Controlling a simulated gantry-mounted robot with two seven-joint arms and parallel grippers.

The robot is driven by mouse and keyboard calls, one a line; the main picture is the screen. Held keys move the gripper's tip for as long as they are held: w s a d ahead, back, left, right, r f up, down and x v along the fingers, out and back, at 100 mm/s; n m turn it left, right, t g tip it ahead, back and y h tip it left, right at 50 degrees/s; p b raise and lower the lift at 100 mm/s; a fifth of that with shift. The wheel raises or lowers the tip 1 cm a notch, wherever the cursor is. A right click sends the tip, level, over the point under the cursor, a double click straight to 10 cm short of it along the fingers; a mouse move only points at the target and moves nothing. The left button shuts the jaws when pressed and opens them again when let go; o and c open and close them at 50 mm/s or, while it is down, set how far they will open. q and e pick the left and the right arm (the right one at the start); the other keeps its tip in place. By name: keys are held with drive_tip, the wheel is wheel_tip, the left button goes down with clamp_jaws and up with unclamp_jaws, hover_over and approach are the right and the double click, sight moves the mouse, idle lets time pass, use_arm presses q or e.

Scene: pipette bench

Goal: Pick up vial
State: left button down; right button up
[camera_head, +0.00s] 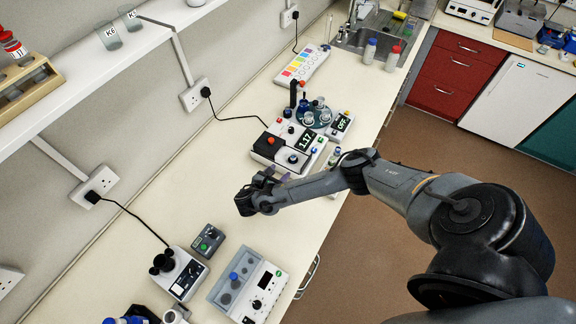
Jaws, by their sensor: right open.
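My right gripper (276,175) is open over the pale bench, just in front of the grey device with the 1.17 display (289,147). Its fingers are small and partly hidden by its own body. I see nothing between them. Small capped vials (335,154) stand at the right side of that device, near the bench's front edge, partly hidden by my right arm. Which vial is meant is not clear. Clear glass containers (308,118) sit on a round blue holder behind the device. My left gripper is not in view.
A small box reading OFF (341,124) stands right of the holder. A grey-white instrument (248,286), a small dark box (207,240) and a black-topped device (179,273) stand at the near end. The bench between is mostly clear. A shelf (90,60) overhangs the left.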

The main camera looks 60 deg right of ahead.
drive_tip(key=b, duration=0.4)
approach(294, 154)
drive_tip(key=x, duration=0.3)
drive_tip(key=shift+s+f+h+b, duration=0.2)
drive_tip(key=shift+f+h+b, duration=0.1)
drive_tip(key=shift+b, duration=0.15)
drive_tip(key=b+x, duration=0.3)
drive_tip(key=shift+w+f+b, duration=0.1)
drive_tip(key=shift+f+b, duration=0.15)
drive_tip(key=shift+b, duration=0.05)
drive_tip(key=shift+d+b, duration=0.35)
drive_tip(key=shift+d, duration=0.25)
drive_tip(key=shift+c, duration=0.5)
drive_tip(key=shift+c, duration=1.1)
clamp_jaws()
